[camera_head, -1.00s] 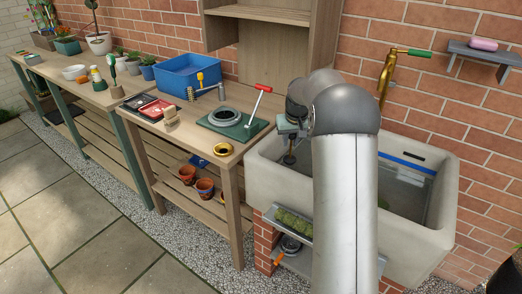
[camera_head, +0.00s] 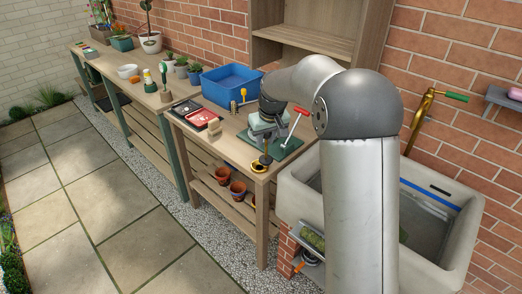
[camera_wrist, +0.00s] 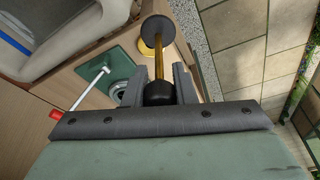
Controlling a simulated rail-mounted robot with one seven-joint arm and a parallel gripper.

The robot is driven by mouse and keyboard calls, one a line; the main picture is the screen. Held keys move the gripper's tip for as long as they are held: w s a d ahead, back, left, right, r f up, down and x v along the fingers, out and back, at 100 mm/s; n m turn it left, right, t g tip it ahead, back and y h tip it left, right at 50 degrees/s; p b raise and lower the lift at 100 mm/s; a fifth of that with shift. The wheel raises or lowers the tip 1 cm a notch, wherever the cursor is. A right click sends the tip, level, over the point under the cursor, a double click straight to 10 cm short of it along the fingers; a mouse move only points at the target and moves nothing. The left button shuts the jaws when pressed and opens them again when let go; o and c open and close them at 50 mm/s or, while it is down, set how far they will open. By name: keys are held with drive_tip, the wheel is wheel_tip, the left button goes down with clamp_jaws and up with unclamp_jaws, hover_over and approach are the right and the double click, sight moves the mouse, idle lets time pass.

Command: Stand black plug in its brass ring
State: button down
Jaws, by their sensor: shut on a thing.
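The black plug has a black knob (camera_wrist: 158,93), a brass stem (camera_wrist: 163,62) and a round black disc (camera_wrist: 158,30) at its far end. My gripper (camera_head: 264,132) is shut on the knob; in the wrist view my gripper (camera_wrist: 159,82) has a finger on each side of it. The plug hangs stem down over the front corner of the potting bench. The brass ring (camera_head: 258,168) lies on the bench right below the disc. In the wrist view the ring (camera_wrist: 147,48) shows partly behind the disc, which hides much of it. The exact gap between them is hard to tell.
A green plate (camera_head: 288,149) with a round metal fitting and a red-handled lever (camera_head: 301,110) sits beside the ring. A blue tub (camera_head: 232,84), red and black trays (camera_head: 201,118) and a wooden block (camera_head: 215,130) stand further back. The stone sink (camera_head: 458,250) is at the right.

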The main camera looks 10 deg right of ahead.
drive_tip(key=w+f+p, duration=0.4)
drive_tip(key=w+f, duration=0.6)
drive_tip(key=f, duration=0.1)
drive_tip(key=shift+w+a+f, duration=0.3)
drive_tip(key=shift+w, duration=0.1)
drive_tip(key=shift+f, duration=0.1)
drive_tip(key=shift+f+b, duration=0.15)
drive_tip(key=shift+b, duration=0.15)
drive_tip(key=c, duration=1.2)
unclamp_jaws()
